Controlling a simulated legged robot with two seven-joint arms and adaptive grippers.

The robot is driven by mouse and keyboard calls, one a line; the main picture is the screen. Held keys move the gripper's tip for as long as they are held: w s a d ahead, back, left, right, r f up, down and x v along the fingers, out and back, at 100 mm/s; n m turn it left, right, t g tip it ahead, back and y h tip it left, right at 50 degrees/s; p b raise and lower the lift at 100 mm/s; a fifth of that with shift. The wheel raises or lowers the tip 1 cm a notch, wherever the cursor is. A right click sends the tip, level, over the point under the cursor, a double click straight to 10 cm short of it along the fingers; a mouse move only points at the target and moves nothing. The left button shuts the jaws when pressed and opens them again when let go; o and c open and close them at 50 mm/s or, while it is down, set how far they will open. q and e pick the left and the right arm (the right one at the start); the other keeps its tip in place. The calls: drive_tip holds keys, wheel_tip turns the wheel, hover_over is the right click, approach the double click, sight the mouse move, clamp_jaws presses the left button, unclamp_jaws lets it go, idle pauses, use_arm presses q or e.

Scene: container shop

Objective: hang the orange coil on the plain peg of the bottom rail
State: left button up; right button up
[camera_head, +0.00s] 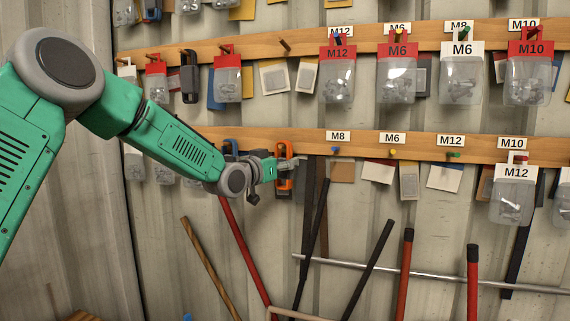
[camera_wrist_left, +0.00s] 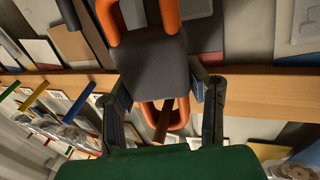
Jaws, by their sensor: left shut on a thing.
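The orange coil (camera_head: 284,150) hangs upright in front of the bottom rail (camera_head: 365,144), with a dark wrap around its middle. My left gripper (camera_head: 268,168) reaches it from the left and is shut on it. In the left wrist view the coil's dark wrap (camera_wrist_left: 152,70) lies between the two fingers (camera_wrist_left: 162,105). The brown plain peg (camera_wrist_left: 163,120) shows inside the coil's loop nearest the palm and appears to pass through it. In the head view this peg is hidden by the coil and gripper. My right gripper is in neither view.
To the right are a blue peg (camera_head: 336,150), a yellow peg (camera_head: 393,153) and a green peg (camera_head: 453,155). A bagged M12 pack (camera_head: 513,190) hangs farther right. Long-handled tools (camera_head: 245,250) lean below.

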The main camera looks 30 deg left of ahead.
use_arm(q)
drive_tip(key=o, duration=1.3)
